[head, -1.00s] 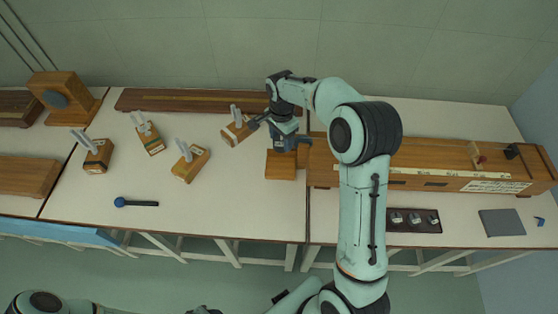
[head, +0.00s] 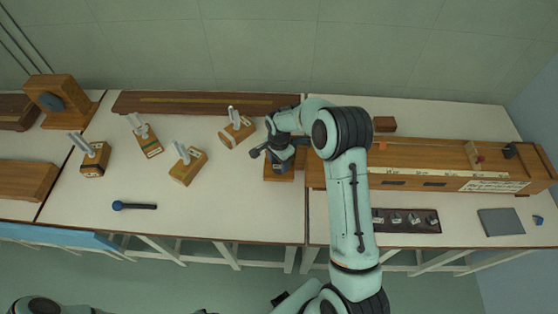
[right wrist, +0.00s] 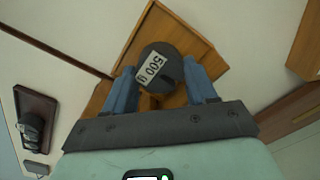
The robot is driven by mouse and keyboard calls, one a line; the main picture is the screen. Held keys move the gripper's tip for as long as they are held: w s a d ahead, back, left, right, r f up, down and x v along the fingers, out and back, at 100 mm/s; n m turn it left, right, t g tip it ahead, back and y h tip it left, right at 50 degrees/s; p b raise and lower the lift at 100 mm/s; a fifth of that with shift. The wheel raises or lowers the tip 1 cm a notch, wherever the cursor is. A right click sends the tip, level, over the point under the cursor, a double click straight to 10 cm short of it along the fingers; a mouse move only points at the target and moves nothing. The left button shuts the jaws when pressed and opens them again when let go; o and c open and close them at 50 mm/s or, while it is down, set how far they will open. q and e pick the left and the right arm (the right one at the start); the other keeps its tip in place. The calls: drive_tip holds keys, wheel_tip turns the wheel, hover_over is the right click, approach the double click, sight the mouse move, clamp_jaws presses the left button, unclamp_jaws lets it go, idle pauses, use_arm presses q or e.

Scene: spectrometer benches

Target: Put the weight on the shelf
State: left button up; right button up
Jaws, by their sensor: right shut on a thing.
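The weight (right wrist: 160,65) is a dark round cylinder with a white "500 g" label. In the right wrist view it sits between the two blue fingers of my right gripper (right wrist: 162,84), which is shut on it. In the head view my right gripper (head: 281,160) is over a small wooden stand, apparently the shelf (head: 279,178), mostly covered by the arm. The shelf's wood (right wrist: 188,28) shows behind the weight in the right wrist view. I cannot tell whether the weight touches it. My left gripper is not clearly in view.
Several wooden blocks with metal prongs (head: 188,168) stand left of the gripper. A long wooden bench apparatus (head: 450,180) is to the right. A dark weight tray (head: 378,227) lies in front of it, beside a grey pad (head: 501,222). A blue-headed rod (head: 135,206) lies on the left table.

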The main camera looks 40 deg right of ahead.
sight(279, 164)
drive_tip(key=o, duration=1.2)
drive_tip(key=shift+f, duration=0.1)
wheel_tip(279, 164, up, 12)
drive_tip(key=shift+r, duration=0.15)
